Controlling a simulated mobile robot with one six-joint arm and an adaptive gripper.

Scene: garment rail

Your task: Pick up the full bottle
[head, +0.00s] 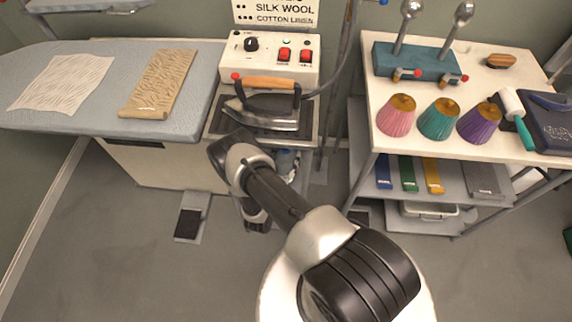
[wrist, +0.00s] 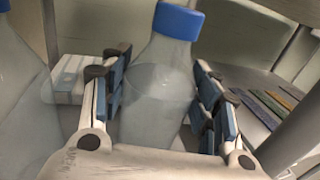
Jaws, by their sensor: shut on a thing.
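In the wrist view, a clear bottle with a blue cap (wrist: 160,80) stands between the blue-padded fingers of my gripper (wrist: 161,62). The gripper is shut on its body, below the cap. A liquid line shows high on this bottle, near its shoulder. A second clear bottle with a blue cap (wrist: 18,95) is at the left edge, cut off by the frame and apart from the fingers; its fill is hard to tell. In the head view, my arm reaches down in front of the ironing station and hides my fingers and most of the space under the iron.
The iron (head: 270,105) rests on its stand above the shelf area. A grey ironing board (head: 120,60) with two cloths is at left. A white table (head: 385,135) with several coloured cones is at right, above a shelf of coloured strips. Floor at front left is clear.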

